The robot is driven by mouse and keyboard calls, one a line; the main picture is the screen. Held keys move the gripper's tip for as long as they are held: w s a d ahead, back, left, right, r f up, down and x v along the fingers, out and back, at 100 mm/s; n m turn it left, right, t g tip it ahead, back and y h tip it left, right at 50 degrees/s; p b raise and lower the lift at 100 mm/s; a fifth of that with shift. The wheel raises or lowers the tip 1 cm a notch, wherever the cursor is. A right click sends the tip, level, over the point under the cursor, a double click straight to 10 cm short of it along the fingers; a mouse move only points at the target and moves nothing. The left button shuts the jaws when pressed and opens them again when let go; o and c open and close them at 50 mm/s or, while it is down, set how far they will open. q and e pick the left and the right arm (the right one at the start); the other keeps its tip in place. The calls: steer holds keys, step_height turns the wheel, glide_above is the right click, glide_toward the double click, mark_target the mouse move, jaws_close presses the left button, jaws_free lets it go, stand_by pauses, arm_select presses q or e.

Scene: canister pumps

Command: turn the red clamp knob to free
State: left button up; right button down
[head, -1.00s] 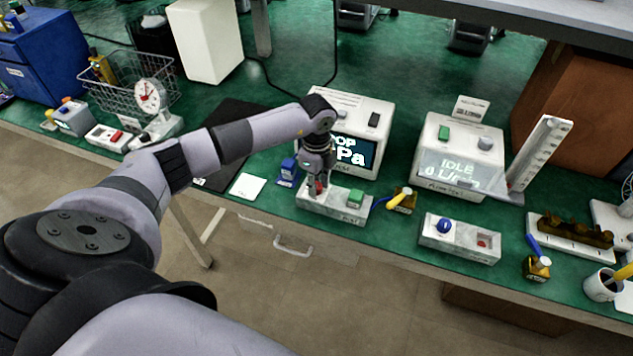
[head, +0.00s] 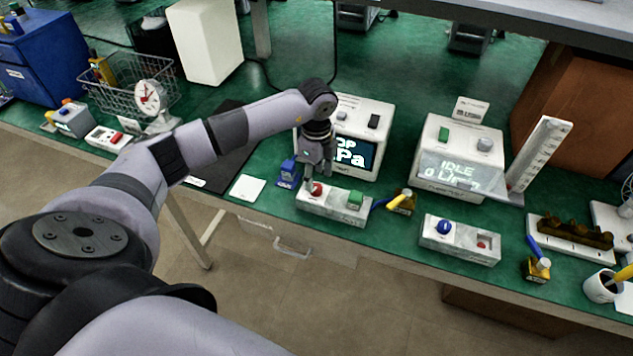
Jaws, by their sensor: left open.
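A red knob (head: 316,189) sits at the left end of a low pale block (head: 333,207). A green knob (head: 355,200) sits at the block's right end. My left gripper (head: 318,182) points down just above and behind the red knob, with its fingers open. The red knob shows between and in front of the fingertips, and I see no grip on it. Its exact turn angle is too small to read. My right gripper is not in view.
Behind the block stands a white unit (head: 378,145) with a partly hidden display. To the right are another white unit (head: 463,150) reading IDLE, a yellow-brown bottle (head: 404,203) and a pale block (head: 460,247) with a blue knob (head: 444,227). A blue item (head: 288,173) stands close left.

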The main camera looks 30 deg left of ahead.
mark_target(317, 187)
arm_select(q)
step_height(317, 187, up, 8)
steer(key=shift+d, duration=0.1)
stand_by(0.6)
